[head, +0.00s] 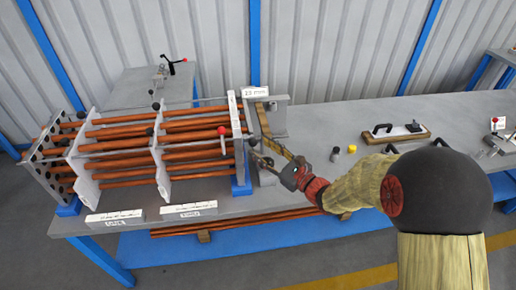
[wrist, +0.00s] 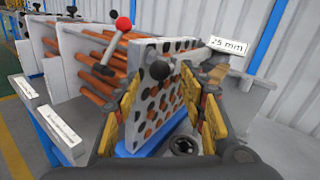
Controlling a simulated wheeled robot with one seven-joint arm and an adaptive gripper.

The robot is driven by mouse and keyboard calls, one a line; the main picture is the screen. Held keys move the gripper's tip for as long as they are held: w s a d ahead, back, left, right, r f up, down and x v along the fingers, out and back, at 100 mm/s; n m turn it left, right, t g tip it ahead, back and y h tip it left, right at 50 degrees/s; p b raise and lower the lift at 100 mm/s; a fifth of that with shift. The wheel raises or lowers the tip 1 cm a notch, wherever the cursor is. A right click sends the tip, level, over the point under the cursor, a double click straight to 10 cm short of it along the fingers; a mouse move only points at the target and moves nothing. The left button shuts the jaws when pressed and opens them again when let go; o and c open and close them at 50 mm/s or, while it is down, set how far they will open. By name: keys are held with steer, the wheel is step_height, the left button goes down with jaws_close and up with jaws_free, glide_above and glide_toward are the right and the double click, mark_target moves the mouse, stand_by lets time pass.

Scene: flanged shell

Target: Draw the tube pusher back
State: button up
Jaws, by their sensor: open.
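A bundle of copper tubes (head: 125,148) runs through upright white plates; its perforated end plate (wrist: 150,118) fills the middle of the wrist view. A red-knobbed lever (head: 222,142) stands at the bundle's right part, and it also shows in the wrist view (wrist: 117,38). A black ball knob (wrist: 160,70) shows in front of the end plate, between my fingers in the picture; contact is not visible. I cannot tell which knob belongs to the tube pusher. My gripper (head: 264,152) is open just right of the end plate, and its fingers (wrist: 160,88) frame the black knob.
A "25 mm" sign (wrist: 227,46) and a grey bracket (wrist: 246,88) stand close to my right finger. White label blocks (head: 190,210) lie on the bench's front edge. A black-handled board (head: 395,133) lies further right. The bench middle (head: 320,125) is mostly clear.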

steer(key=shift+x, duration=1.2)
steer(key=shift+c, duration=1)
jaws_close()
